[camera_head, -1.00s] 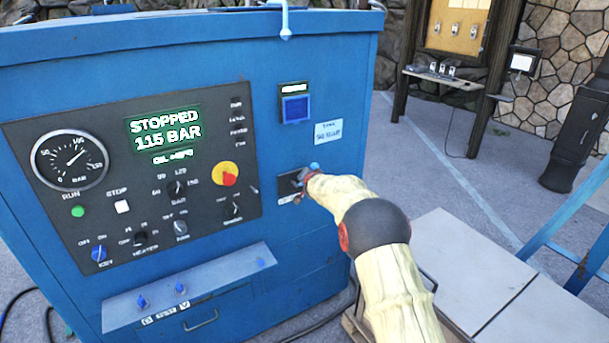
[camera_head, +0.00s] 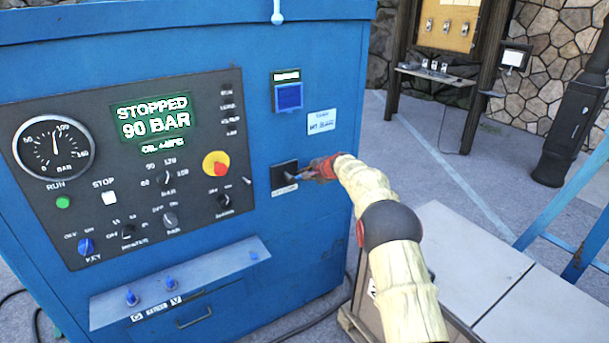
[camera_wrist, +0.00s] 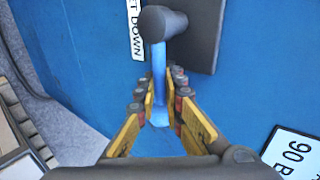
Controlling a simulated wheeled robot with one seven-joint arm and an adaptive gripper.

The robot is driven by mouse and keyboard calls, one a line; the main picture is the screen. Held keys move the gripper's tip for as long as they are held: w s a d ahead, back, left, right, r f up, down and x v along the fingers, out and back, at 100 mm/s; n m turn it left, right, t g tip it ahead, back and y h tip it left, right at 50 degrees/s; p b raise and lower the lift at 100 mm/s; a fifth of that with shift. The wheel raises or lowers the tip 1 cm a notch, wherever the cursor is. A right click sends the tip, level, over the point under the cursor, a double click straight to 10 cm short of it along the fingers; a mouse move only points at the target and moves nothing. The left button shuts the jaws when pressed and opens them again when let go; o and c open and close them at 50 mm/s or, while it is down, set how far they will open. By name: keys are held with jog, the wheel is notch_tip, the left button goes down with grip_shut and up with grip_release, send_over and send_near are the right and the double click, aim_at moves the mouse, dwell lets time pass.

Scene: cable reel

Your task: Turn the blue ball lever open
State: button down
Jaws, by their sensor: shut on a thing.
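The blue lever (camera_wrist: 159,75) runs down from a dark round hub (camera_wrist: 163,22) in the wrist view. The hub stands off a black plate (camera_wrist: 200,40) on the blue cabinet. My gripper (camera_wrist: 163,95) is shut on the lever, with one finger on each side. In the head view the lever (camera_head: 303,175) sticks out to the right from the black plate (camera_head: 284,176), and my gripper (camera_head: 322,169) is at its outer end. The display (camera_head: 153,117) reads STOPPED, 90 BAR.
A pressure gauge (camera_head: 54,148), a red and yellow knob (camera_head: 216,164) and smaller switches sit on the panel left of the lever. A small ledge (camera_head: 180,280) juts out below. A pale-topped bench (camera_head: 470,255) stands to the right, below my arm.

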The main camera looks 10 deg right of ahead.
jog(key=shift+w+d+r, duration=0.15)
jog(key=shift+d+r, duration=0.3)
jog(key=shift+d, duration=0.05)
jog(key=c, duration=2.3)
grip_release()
jog(key=o, duration=0.4)
jog(key=shift+d+f, duration=0.25)
jog(key=shift+f, duration=0.05)
jog(key=shift+a+f, duration=0.2)
jog(key=shift+a, duration=0.05)
jog(key=v, duration=1.2)
jog(key=shift+d, duration=0.2)
